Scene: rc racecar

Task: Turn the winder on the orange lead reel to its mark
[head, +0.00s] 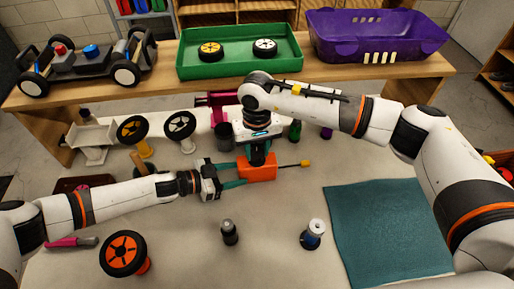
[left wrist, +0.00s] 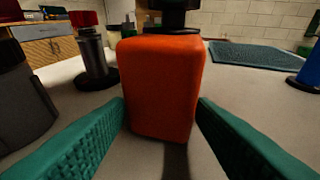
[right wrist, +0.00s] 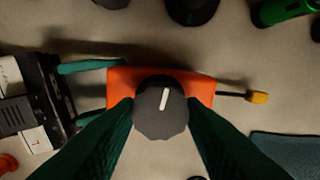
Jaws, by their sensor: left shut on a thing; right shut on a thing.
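The orange lead reel (head: 257,169) sits on the white table in the head view, with a dark lead ending in a yellow plug (head: 305,163) to its right. My left gripper (head: 238,173) is shut on the reel body from the left; its green fingers flank the orange block (left wrist: 162,85) in the left wrist view. My right gripper (right wrist: 160,112) comes from above and is shut on the dark winder knob (right wrist: 160,108). The knob's white line points up, tilted slightly right. I cannot make out the mark on the reel.
A teal mat (head: 385,230) lies at right. Wheels on stands and other items stand behind. A green tray (head: 240,62) and purple crate (head: 377,40) are on the back bench.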

